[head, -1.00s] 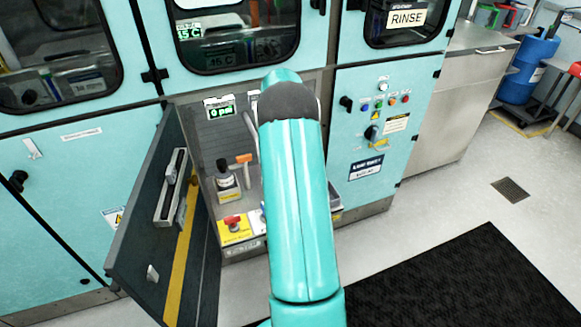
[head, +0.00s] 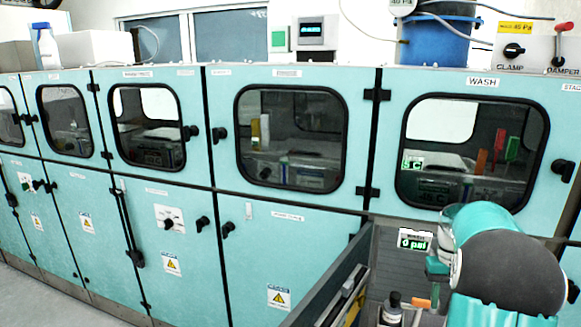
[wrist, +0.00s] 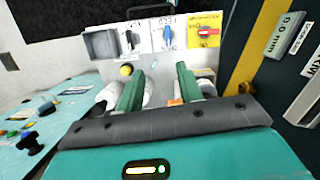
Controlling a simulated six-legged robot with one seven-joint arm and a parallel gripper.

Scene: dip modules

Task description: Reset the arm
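My teal arm (head: 500,270) is at the lower right in the head view, in front of the open bay under the WASH window. My gripper (wrist: 158,85) shows in the wrist view as two green fingers set apart, with nothing held between them. Beyond the fingertips is a panel (wrist: 150,40) with a black switch, a blue handle and a red knob (wrist: 207,32) on a yellow label. I cannot tell how far the fingertips are from it. The fingers are not clearly seen in the head view.
The open dark door (head: 335,285) stands left of my arm. Teal cabinets (head: 160,210) run leftward. A blue bucket (head: 436,40) stands on top.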

